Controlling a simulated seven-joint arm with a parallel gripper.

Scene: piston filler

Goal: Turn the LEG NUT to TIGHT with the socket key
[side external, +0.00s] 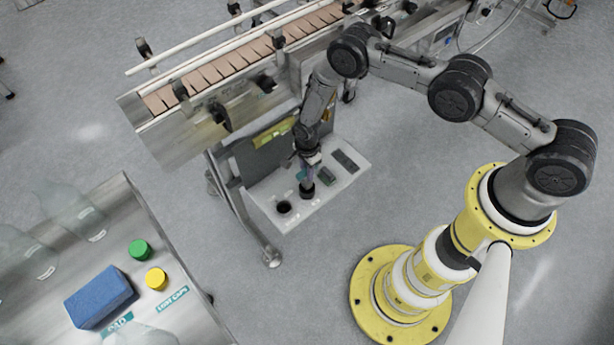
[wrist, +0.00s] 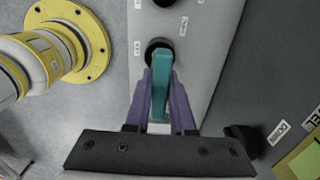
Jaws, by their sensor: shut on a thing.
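My gripper (wrist: 161,98) has its two purple fingers shut on a teal bar, which I take to be the socket key (wrist: 160,62). The far end of the key is at a dark round holder (wrist: 154,46) on the pale shelf; whether it sits inside or just above cannot be told. In the side view my gripper (side external: 307,168) points down over the shelf (side external: 331,190) under the conveyor, above a black round part (side external: 307,190). I cannot pick out the leg nut with certainty in either view.
Another dark round holder (side external: 284,207) is on the shelf, with a dark flat tray (side external: 345,160) at its far side. A black knob (wrist: 241,137) and a "DOWN" label (wrist: 278,131) are at right in the wrist view. A table with a blue sponge (side external: 100,297) stands lower left.

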